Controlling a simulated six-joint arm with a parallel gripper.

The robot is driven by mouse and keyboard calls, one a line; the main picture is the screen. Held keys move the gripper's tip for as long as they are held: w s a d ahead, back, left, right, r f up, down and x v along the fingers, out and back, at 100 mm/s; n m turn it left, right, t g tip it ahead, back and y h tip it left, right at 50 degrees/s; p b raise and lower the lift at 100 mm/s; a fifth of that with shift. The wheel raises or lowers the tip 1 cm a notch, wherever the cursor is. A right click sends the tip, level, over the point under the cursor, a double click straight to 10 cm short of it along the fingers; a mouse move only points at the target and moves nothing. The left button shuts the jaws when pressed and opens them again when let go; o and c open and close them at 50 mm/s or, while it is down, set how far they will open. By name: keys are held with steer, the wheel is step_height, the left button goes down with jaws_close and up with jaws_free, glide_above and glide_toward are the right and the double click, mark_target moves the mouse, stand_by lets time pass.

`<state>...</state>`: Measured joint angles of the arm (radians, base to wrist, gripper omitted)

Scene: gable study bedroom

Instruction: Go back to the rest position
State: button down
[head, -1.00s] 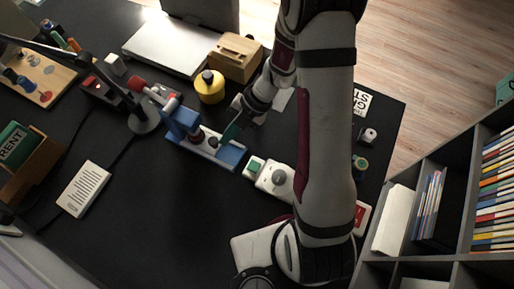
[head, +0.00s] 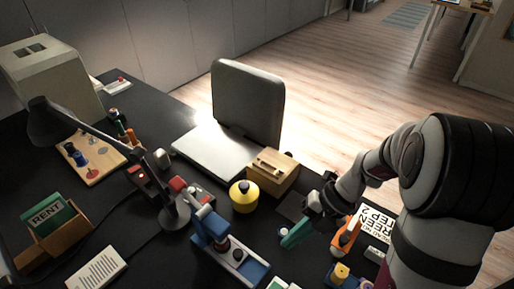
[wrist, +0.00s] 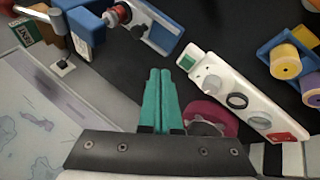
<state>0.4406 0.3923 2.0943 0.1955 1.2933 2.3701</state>
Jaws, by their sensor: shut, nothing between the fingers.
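My gripper (head: 292,240) is at the right of the head view, above the black desk (head: 150,228). Its two teal fingers (wrist: 160,75) lie side by side in the wrist view, shut with nothing between them. In the head view the fingers are to the right of a blue and white press-like device (head: 235,258) and look apart from it. The device also shows at the top of the wrist view (wrist: 150,22). A white panel with knobs (wrist: 222,76) lies to the right of the fingers in the wrist view.
An orange object (head: 347,234) and a printed card (head: 378,222) are close to my arm. Spools (wrist: 285,61) sit in a blue holder. Bare desk lies left of the device.

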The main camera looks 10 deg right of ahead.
steer(key=s+a+r+n+h, duration=0.2)
steer(key=s+r+n, duration=0.2)
steer(key=n, duration=1.3)
steer(key=s+a+r+n+h, duration=0.3)
steer(key=s+n, duration=0.8)
steer(key=n, duration=0.7)
steer(key=shift+s+r+t, duration=0.3)
steer(key=shift+r+t, duration=0.1)
steer(key=shift+r, duration=0.15)
